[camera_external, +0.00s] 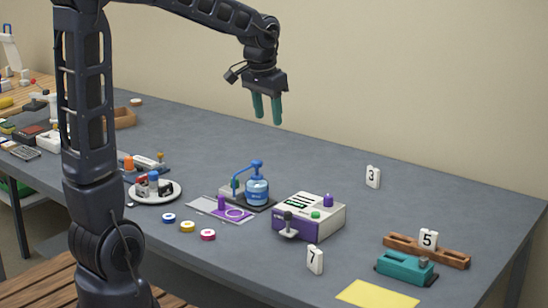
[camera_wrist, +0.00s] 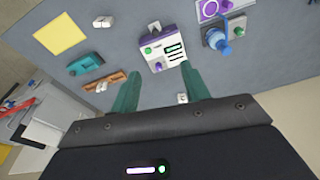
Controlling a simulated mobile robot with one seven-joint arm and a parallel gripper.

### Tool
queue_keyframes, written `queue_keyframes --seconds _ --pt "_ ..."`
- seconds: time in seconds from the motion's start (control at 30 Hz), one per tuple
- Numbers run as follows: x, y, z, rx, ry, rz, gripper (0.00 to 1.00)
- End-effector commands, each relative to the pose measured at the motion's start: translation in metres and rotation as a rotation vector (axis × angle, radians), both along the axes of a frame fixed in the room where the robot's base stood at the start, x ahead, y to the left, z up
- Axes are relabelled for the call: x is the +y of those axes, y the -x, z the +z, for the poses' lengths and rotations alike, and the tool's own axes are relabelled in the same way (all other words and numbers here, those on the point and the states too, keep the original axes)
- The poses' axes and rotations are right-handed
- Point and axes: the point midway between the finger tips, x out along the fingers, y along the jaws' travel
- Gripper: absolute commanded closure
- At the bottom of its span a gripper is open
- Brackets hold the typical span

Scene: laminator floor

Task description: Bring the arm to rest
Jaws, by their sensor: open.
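My gripper (camera_external: 267,107) hangs from my raised arm, high above the far part of the grey table (camera_external: 330,165). Its two green fingers point down and stand apart, with nothing between them. In the wrist view my gripper (camera_wrist: 160,92) is also open and empty, and the table top lies well beyond the fingertips. The gripper touches nothing.
A white and purple machine (camera_external: 308,218) and a blue bottle device (camera_external: 257,190) stand on the table below. A white plate (camera_external: 172,193), a teal device (camera_external: 405,268), a yellow sheet (camera_external: 376,294) and number tags (camera_external: 373,177) are nearby. The air around the gripper is clear.

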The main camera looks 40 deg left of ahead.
Motion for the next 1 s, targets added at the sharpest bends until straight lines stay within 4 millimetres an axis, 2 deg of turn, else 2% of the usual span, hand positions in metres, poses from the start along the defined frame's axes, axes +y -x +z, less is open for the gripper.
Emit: queue_keyframes --seconds 0.03,0.2,0.43,0.8,1.0 --pt "0.003 0.014 0.007 -0.014 0.001 0.008 0.54" --pt "0.012 0.058 0.021 -0.050 0.006 0.032 0.54" --pt "0.022 0.116 0.031 -0.098 0.016 0.064 0.54" --pt "0.035 0.206 0.027 -0.176 0.039 0.112 0.54" --pt "0.038 0.240 0.018 -0.207 0.049 0.131 0.54"
